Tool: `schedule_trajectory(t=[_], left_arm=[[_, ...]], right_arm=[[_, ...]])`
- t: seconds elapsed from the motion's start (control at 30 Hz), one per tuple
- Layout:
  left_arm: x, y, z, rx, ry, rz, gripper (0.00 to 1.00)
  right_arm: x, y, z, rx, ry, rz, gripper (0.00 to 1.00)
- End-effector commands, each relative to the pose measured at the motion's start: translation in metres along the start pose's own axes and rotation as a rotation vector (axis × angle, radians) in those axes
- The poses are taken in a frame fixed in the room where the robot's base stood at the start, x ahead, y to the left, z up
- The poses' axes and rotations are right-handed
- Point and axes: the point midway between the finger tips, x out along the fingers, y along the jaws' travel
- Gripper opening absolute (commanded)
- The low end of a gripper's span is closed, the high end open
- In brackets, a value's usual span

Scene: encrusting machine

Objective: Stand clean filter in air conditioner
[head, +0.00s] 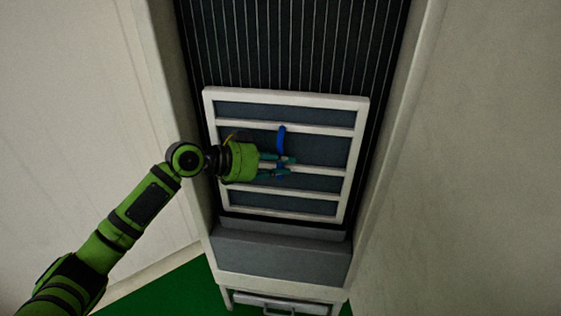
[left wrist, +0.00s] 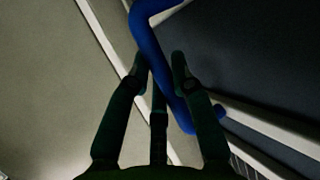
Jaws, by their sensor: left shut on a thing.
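The filter (head: 327,152) is a dark panel in a white frame with white crossbars. In the head view it stands nearly upright, slightly tilted, in front of the dark finned opening of the air conditioner (head: 290,50). Its lower edge is just above the grey sill (head: 282,257). I cannot tell whether it touches the sill. A blue handle (head: 282,134) is on its face. My left gripper (head: 290,166) is shut on this handle; the handle also shows between the fingers in the left wrist view (left wrist: 150,45). My right gripper is not in view.
Pale walls flank the unit at the left (head: 75,130) and right (head: 480,170). A small drawer-like part with a metal handle (head: 280,302) is below the sill. The green floor (head: 175,290) shows at the lower left.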

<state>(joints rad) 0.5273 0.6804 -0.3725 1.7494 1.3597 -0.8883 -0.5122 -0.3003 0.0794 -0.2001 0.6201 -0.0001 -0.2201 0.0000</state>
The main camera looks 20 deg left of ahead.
Motion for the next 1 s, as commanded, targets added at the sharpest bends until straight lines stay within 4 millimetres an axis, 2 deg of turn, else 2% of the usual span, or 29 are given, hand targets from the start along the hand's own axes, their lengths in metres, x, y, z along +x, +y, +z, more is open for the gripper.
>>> schedule_trajectory(t=[0.47, 1.0], left_arm=[[0.001, 0.000, 0.001, 0.003, 0.006, -0.002, 0.00], [0.007, -0.001, 0.015, 0.002, 0.006, -0.002, 0.00]], right_arm=[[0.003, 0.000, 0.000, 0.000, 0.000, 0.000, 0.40], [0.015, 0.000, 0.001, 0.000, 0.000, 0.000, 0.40]])
